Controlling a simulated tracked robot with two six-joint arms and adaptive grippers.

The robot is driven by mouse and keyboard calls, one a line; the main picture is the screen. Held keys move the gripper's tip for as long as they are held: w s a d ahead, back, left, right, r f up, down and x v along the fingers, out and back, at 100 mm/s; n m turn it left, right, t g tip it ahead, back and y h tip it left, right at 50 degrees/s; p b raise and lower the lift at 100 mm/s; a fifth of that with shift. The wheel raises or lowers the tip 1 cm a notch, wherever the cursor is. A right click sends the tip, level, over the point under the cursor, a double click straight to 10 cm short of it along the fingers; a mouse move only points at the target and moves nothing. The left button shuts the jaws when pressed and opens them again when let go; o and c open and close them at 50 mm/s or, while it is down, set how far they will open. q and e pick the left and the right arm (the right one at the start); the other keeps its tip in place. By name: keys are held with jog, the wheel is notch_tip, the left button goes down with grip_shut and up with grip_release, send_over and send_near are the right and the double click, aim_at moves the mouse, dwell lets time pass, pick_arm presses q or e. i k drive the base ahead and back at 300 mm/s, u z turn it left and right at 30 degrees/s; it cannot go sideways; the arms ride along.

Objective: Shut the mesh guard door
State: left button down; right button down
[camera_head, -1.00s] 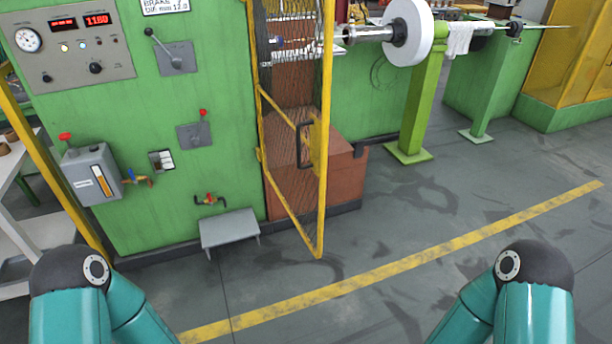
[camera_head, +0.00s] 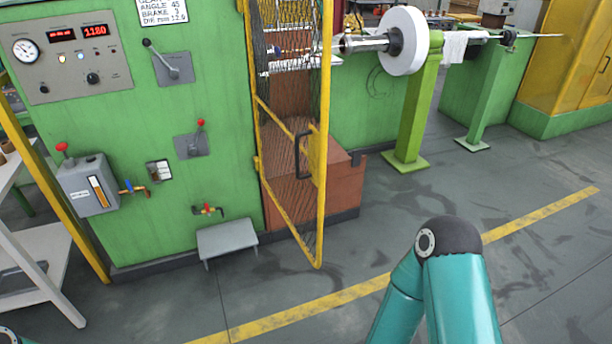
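The mesh guard door (camera_head: 322,200) has a yellow frame with wire mesh and stands open, swung out from the green machine toward me. Its left edge is at the machine's face, and its free edge juts out over the floor. A dark handle (camera_head: 299,155) is on the door near the free edge. Behind the mesh a reddish-brown box (camera_head: 340,180) shows. My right arm's teal links come in at the lower right, apart from the door; its gripper is out of view. Only a sliver of my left arm shows at the bottom left corner, and its gripper is out of view.
The green machine cabinet (camera_head: 150,230) carries a control panel (camera_head: 75,55) and levers. A small grey step (camera_head: 227,238) stands at its foot. A green post (camera_head: 415,120) with a white reel (camera_head: 404,40) stands behind the door. A yellow line (camera_head: 350,293) crosses the mostly clear floor.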

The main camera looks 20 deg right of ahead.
aim_at(317, 143)
jog(key=u, duration=0.1)
jog(key=i, duration=1)
jog(key=z, duration=0.1)
